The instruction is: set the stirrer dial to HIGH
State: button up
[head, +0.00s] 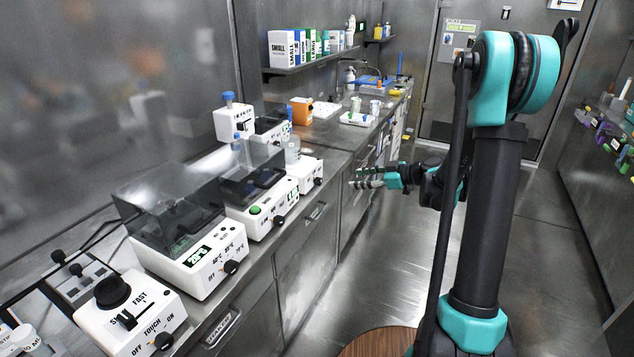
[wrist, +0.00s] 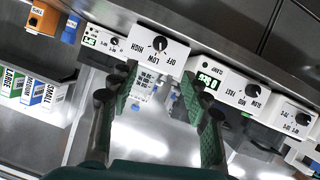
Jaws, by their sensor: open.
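The stirrer (head: 303,176) is a small white box on the left bench, with a black dial (head: 318,182) on its front. In the wrist view, the stirrer's white panel (wrist: 140,38) appears upside down, marked OFF, LOW and HIGH around the dial (wrist: 160,44). The dial's exact pointer setting is too small to tell. My gripper (head: 354,182) is in front of the bench, to the right of the stirrer and apart from it in the head view. In the wrist view, its two green-padded fingers (wrist: 160,80) are spread and empty, with the stirrer panel beyond them.
A white device with a green display (head: 262,208) and a larger one with a dark clear cover (head: 205,262) stand nearer along the bench. An orange box (head: 300,110) and white tray (head: 357,119) are farther back. The aisle floor (head: 345,290) is clear.

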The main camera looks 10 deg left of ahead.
aim_at(321, 181)
jog(key=x, duration=1.6)
jog(key=shift+c, duration=0.6)
grip_shut()
